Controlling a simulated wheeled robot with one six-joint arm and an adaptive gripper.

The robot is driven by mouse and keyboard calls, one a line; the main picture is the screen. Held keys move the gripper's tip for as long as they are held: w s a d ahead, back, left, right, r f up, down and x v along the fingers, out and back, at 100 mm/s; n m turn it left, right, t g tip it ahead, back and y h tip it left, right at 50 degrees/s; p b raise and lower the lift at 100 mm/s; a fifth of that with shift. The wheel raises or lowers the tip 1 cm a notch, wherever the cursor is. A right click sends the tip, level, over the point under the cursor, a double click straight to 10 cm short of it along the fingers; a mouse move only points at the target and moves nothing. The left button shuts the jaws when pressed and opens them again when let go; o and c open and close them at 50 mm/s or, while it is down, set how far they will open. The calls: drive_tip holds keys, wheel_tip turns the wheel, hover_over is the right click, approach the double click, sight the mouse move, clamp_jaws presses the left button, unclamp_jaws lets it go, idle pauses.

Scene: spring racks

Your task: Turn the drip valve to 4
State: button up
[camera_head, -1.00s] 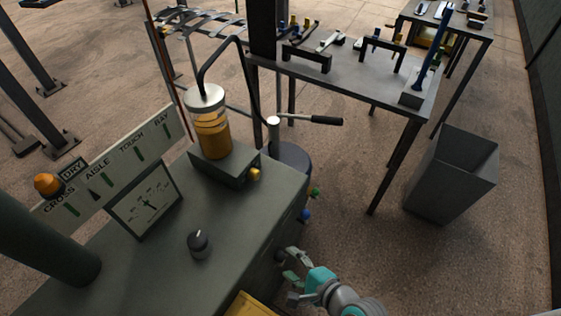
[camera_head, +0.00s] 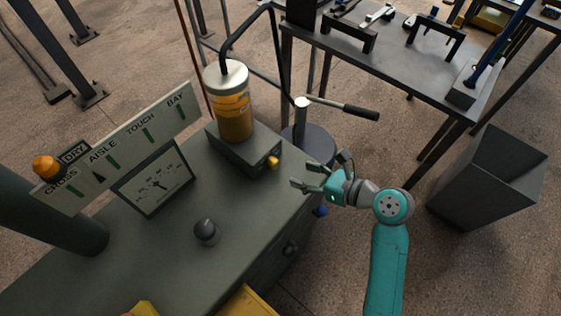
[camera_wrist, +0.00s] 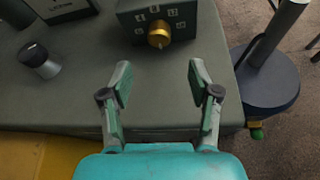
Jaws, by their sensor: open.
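The drip valve looks to be the small brass knob (camera_head: 273,162) on the front of the dark box (camera_head: 243,153) under the amber cylinder (camera_head: 233,104). In the wrist view the brass knob (camera_wrist: 159,34) sits at the top centre, with small numbered plates around it on the box face (camera_wrist: 186,31); the digits are too small to read surely. My gripper (camera_head: 300,176) is open and empty, just right of and in front of the knob. In the wrist view my gripper (camera_wrist: 160,75) has its fingers apart, with the knob beyond the gap, untouched.
A black dial knob (camera_head: 206,231) stands on the green-grey cabinet top (camera_head: 170,255). A round drum with a pump handle (camera_head: 345,107) stands right of the cabinet. A grey bin (camera_head: 485,185) is further right.

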sight(277, 165)
drive_tip(key=x, duration=0.9)
drive_tip(key=shift+a+f, duration=0.1)
drive_tip(key=shift+a, duration=0.05)
drive_tip(key=c, duration=1.2)
